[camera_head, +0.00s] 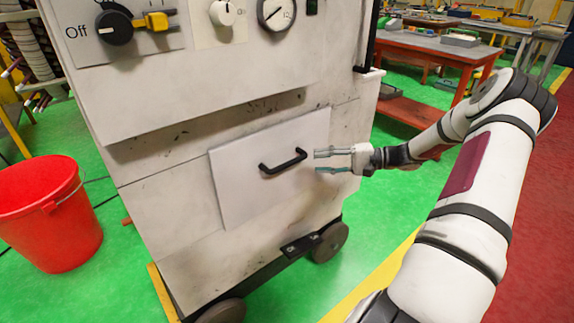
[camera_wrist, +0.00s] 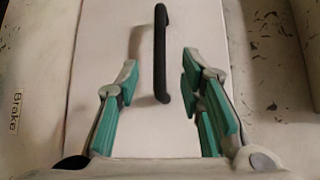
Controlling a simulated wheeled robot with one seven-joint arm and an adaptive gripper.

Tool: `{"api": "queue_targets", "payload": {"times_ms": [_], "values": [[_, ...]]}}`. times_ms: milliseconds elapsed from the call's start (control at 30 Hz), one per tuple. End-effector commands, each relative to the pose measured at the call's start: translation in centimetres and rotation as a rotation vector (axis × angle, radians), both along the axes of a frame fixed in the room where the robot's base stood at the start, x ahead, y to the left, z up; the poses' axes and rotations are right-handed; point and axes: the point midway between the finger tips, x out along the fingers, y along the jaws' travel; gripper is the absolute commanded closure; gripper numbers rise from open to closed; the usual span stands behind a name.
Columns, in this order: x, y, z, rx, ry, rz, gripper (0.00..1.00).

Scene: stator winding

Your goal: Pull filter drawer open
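The filter drawer (camera_head: 240,185) is a pale square front panel low on the grey-white machine, and it looks closed. Its black bar handle (camera_head: 283,161) sits in the middle of the panel. My gripper (camera_head: 317,162) is open and empty, just right of the handle in the head view. In the wrist view the handle (camera_wrist: 160,55) stands upright ahead of my gripper (camera_wrist: 160,85), between the lines of its two teal-padded fingers. The handle's lower end reaches about level with the fingertips there. I cannot tell the exact gap in depth.
The machine (camera_head: 200,100) has knobs and a gauge (camera_head: 276,12) above the drawer, and wheels (camera_head: 330,242) below. A red bucket (camera_head: 48,212) stands on the green floor at left. A red-framed workbench (camera_head: 430,45) stands behind at upper right.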

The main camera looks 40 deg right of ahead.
Motion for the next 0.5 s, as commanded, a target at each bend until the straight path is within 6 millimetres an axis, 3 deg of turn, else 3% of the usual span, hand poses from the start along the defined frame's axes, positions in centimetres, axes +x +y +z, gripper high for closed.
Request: {"api": "queue_targets", "payload": {"times_ms": [300, 500], "values": [[4.3, 4.7, -1.0, 0.001, 0.001, 0.004, 0.65], [6.1, 6.8, -1.4, -0.001, 0.001, 0.002, 0.65]]}}
